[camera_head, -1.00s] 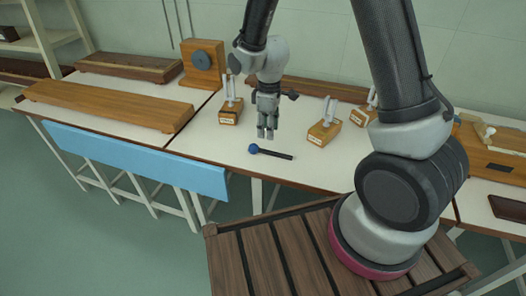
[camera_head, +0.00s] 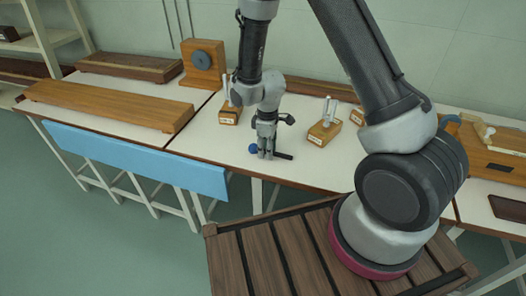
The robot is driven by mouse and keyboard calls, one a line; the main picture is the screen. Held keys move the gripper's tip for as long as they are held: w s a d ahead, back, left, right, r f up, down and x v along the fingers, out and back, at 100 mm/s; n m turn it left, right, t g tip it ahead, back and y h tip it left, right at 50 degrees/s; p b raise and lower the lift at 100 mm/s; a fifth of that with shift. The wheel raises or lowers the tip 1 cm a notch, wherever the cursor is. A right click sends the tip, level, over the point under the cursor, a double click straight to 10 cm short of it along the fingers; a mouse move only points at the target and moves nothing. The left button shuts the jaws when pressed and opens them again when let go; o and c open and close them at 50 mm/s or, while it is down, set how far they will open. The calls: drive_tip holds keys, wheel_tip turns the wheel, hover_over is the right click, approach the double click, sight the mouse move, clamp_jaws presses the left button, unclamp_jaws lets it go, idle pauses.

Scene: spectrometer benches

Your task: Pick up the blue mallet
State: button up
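The blue mallet lies on the white bench top (camera_head: 222,145) near its front edge. Its round blue head (camera_head: 253,148) shows at the left, and the end of its dark handle (camera_head: 284,156) shows at the right. My gripper (camera_head: 266,155) points down over the mallet, with its fingers at the handle just right of the head. The fingers hide the middle of the handle. At this size I cannot tell whether they are closed on it or apart around it.
A wooden block with pale upright parts (camera_head: 324,132) stands right of my gripper. A similar block (camera_head: 229,117) stands behind it at the left. A long wooden beam (camera_head: 110,105) lies on the left bench. The bench top between mallet and left beam is clear.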

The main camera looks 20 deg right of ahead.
clamp_jaws()
